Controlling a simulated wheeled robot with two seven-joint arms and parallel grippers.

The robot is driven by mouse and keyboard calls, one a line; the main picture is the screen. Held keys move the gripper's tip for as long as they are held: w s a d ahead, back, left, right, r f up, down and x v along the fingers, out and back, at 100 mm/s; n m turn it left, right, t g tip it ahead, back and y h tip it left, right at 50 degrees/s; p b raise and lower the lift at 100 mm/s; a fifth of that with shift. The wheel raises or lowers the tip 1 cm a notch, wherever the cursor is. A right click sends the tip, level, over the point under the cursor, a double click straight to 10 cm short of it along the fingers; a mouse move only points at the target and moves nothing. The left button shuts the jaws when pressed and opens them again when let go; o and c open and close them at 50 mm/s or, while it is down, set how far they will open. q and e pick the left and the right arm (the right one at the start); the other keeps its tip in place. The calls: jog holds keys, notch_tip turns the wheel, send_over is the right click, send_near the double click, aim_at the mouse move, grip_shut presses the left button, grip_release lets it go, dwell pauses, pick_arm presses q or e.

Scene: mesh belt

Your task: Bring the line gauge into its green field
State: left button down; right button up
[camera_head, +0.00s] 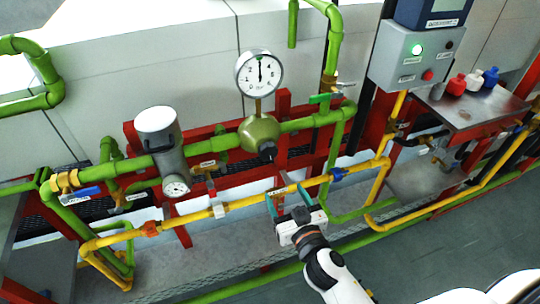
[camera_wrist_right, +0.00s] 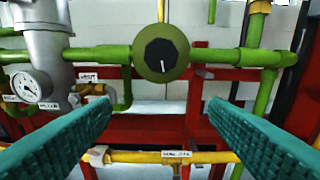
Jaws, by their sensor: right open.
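The line gauge (camera_head: 259,73) is a round white dial on a stem above the green pipe. Its needle points about straight up; the green field is too small to make out surely. Below it is a round green regulator body (camera_head: 257,131) with a black knob (camera_head: 268,149) facing me. In the right wrist view the knob (camera_wrist_right: 161,55) shows a short white mark pointing down, above the gap between my fingers. My right gripper (camera_head: 283,194) is open and empty, in front of and below the knob, not touching it. My left gripper is out of view.
A yellow pipe (camera_head: 240,203) runs across below the knob. A grey filter housing (camera_head: 163,150) with a small gauge stands left. A control box (camera_head: 416,58) with a lit green lamp hangs right, beside a shelf (camera_head: 485,112) with red, white and blue items. Red frame bars (camera_wrist_right: 125,130) lie behind.

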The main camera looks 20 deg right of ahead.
aim_at(269, 154)
jog(key=shift+t, duration=0.4)
jog(key=w+r+p, duration=0.1)
jog(key=w, duration=0.3)
jog(key=w+r+p, duration=0.1)
jog(key=w, duration=0.3)
jog(key=w+r+p, duration=0.1)
jog(key=w, duration=0.2)
jog(key=shift+w+a+r, duration=0.2)
jog(key=shift+w+r, duration=0.05)
jog(key=shift+w, duration=0.15)
jog(key=c, duration=1)
jog(key=shift+f+b, duration=0.1)
jog(key=shift+b, duration=0.2)
